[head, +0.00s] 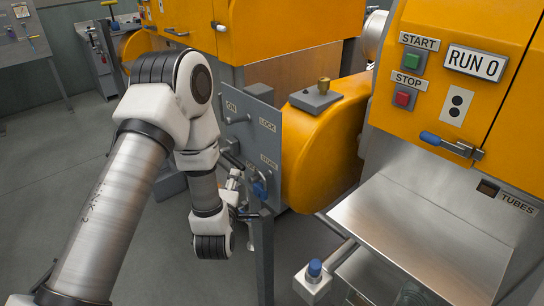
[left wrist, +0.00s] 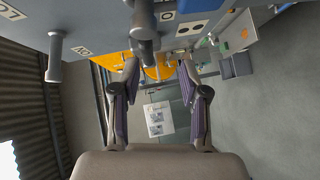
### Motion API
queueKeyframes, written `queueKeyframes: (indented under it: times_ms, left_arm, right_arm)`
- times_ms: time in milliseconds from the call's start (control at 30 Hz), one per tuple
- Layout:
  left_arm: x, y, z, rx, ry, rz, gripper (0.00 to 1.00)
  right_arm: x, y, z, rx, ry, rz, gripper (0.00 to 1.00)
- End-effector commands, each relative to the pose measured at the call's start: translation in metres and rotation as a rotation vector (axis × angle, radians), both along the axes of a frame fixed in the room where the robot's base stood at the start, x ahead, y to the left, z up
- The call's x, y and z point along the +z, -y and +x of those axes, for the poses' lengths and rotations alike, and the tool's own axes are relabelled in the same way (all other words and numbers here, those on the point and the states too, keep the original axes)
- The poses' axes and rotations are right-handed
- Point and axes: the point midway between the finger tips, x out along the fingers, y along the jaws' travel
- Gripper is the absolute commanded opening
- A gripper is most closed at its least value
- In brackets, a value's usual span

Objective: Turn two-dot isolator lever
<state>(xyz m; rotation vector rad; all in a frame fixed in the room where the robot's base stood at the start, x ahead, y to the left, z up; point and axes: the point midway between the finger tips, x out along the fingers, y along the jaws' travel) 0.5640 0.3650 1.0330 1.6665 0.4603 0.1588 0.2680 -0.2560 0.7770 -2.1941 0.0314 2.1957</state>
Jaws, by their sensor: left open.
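A grey upright panel (head: 252,145) with ON, LOCK and STORE labels stands left of the orange machine. A blue knob or handle (head: 259,188) shows low on it. In the left wrist view, grey stub handles stick out from the panel, one at the left (left wrist: 54,60) and one at top centre (left wrist: 143,28). My left gripper (head: 237,190) is beside the panel's lower left side. Its fingers (left wrist: 160,69) are open, with the centre handle's end near the left fingertip; contact is unclear. My right gripper is not in view.
A steel tray (head: 425,230) juts out at right. A blue-capped post (head: 314,275) stands in front. Grey floor is clear at left.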

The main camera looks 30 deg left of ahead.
Motion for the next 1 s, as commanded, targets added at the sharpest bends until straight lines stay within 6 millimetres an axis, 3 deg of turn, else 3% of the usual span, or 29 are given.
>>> queueKeyframes:
  times_ms: [33, 133, 533, 833, 867, 967, 1000]
  left_arm:
    - [0.016, -0.002, 0.003, 0.005, 0.019, -0.004, 0.45]
    - [0.023, -0.004, 0.008, 0.005, 0.032, -0.004, 0.45]
    - [0.013, -0.029, 0.068, 0.004, 0.03, -0.002, 0.45]
    - [0.009, -0.032, 0.076, 0.003, 0.028, -0.003, 0.45]
    - [0.009, -0.032, 0.076, 0.003, 0.028, -0.003, 0.41]
    - [0.009, -0.032, 0.076, 0.003, 0.028, -0.003, 0.06]
    - [0.009, -0.032, 0.076, 0.003, 0.028, -0.003, 0.0]
  right_arm:
    - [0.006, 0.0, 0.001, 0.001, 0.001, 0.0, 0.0]
    - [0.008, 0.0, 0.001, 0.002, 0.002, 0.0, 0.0]
    - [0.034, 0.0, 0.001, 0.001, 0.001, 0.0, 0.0]
    - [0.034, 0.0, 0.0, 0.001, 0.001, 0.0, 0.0]
    - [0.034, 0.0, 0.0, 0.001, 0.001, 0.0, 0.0]
    - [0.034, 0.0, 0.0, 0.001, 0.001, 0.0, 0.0]
    - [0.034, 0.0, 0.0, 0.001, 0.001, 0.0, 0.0]
